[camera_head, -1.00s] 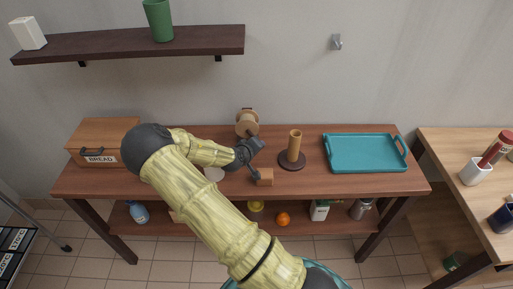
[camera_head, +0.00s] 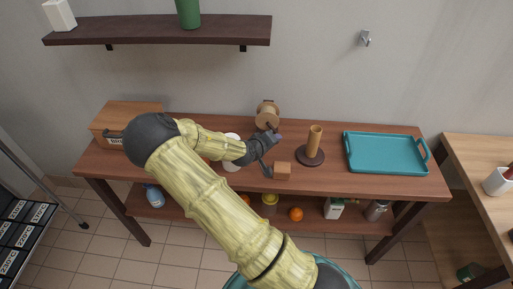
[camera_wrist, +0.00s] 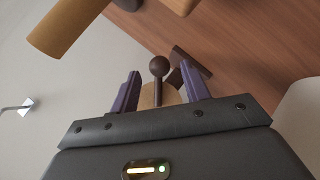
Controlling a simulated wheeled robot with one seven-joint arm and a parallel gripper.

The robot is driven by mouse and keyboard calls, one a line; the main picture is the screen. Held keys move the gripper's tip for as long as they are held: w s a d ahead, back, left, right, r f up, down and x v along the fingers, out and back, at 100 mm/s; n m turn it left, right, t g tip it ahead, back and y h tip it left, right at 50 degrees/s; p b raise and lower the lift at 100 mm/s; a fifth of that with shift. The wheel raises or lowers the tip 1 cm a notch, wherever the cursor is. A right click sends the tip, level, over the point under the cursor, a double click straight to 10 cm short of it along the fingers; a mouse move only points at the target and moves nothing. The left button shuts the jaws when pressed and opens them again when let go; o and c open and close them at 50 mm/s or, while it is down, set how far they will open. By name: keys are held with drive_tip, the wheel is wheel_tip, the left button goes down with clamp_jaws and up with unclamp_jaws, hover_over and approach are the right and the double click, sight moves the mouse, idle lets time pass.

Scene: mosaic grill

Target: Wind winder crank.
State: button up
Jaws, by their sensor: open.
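The winder (camera_head: 267,112) is a round wooden spool standing at the back of the brown table, near the wall. Its crank ends in a dark brown ball knob (camera_wrist: 159,66) on a thin stem, seen in the wrist view. My gripper (camera_wrist: 160,74) is open, with one purple finger on each side of the knob and stem. Gaps show between the fingers and the knob. In the head view my gripper (camera_head: 276,137) is just in front of the spool and covers part of the crank. The tan spool body behind the stem is partly hidden by my gripper.
An upright wooden cylinder on a dark round base (camera_head: 315,141) stands right of the winder. A small wooden block (camera_head: 282,171) lies in front. A teal tray (camera_head: 384,170) is at the right, a bread box (camera_head: 128,110) at the left. A dark shelf (camera_head: 160,31) hangs above.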

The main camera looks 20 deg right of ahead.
drive_tip(key=v, duration=1.3)
drive_tip(key=shift+p, duration=0.45)
drive_tip(key=shift+o, duration=0.2)
wheel_tip(320, 180, down, 5)
drive_tip(key=a+m+y+b, duration=0.1)
drive_tip(key=m+b, duration=0.2)
drive_tip(key=m, duration=0.1)
drive_tip(key=r+m+h+b, duration=0.1)
drive_tip(key=m, duration=0.1)
drive_tip(key=s+a+r+m+t+h+b, duration=0.1)
drive_tip(key=m+b, duration=0.1)
drive_tip(key=m, duration=0.1)
drive_tip(key=r+m+b, duration=0.1)
drive_tip(key=m+b, duration=0.1)
drive_tip(key=m, duration=0.1)
drive_tip(key=shift+s+a+r+h, duration=0.1)
drive_tip(key=shift+s+a+h, duration=0.1)
drive_tip(key=shift+s+h, duration=0.2)
